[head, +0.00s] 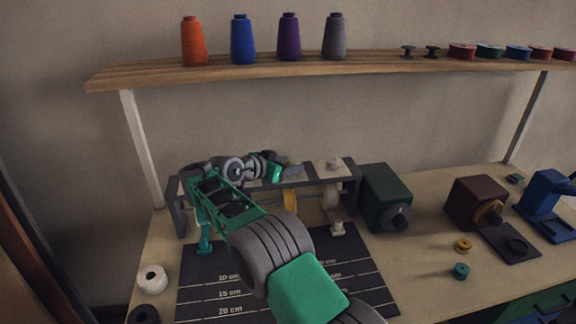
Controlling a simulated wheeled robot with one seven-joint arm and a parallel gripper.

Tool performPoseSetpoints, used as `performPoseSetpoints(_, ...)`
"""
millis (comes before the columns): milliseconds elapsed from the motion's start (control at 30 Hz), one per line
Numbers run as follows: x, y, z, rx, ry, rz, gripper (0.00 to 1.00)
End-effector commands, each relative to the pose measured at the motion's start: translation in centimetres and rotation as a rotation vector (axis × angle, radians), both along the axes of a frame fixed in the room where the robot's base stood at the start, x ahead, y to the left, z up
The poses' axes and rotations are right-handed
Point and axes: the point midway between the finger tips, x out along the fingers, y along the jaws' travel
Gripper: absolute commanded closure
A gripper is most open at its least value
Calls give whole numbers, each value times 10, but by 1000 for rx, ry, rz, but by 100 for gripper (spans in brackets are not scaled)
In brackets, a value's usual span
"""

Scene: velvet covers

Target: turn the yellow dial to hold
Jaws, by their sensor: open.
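A dark frame (350,181) stands at the back of the bench. A yellow part (290,199) hangs at its middle, mostly hidden behind my arm; I cannot tell whether it is the yellow dial or where it points. A teal part (205,236) hangs at the frame's left and a whitish one (337,220) at its right. My gripper (284,171) is at the frame's top bar, above the yellow part. It is open and seems empty; its fingertips are small and dim, and I cannot tell whether they touch anything. No "hold" mark is readable.
A green box with a grey knob (386,195) and a dark red box with a brownish-yellow knob (473,205) stand to the right. A blue device (548,195) is at far right. A marked dark mat (200,280) lies in front. A shelf (370,68) with spools runs above.

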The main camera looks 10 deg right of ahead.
Motion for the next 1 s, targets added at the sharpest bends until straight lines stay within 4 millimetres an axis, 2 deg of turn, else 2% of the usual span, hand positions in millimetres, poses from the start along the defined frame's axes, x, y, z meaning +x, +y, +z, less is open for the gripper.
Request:
performPoseSetpoints(333, -33, 47, 23, 1, -1, 4, 47)
performPoseSetpoints(500, -42, 58, 29, 0, 0, 1, 47)
performPoseSetpoints(800, -42, 54, 33, 7, 8, 8, 47)
performPoseSetpoints(933, -44, 30, 46, 56, 89, 77, 47)
performPoseSetpoints(1000, -56, 10, 53, 101, 173, 153, 47)
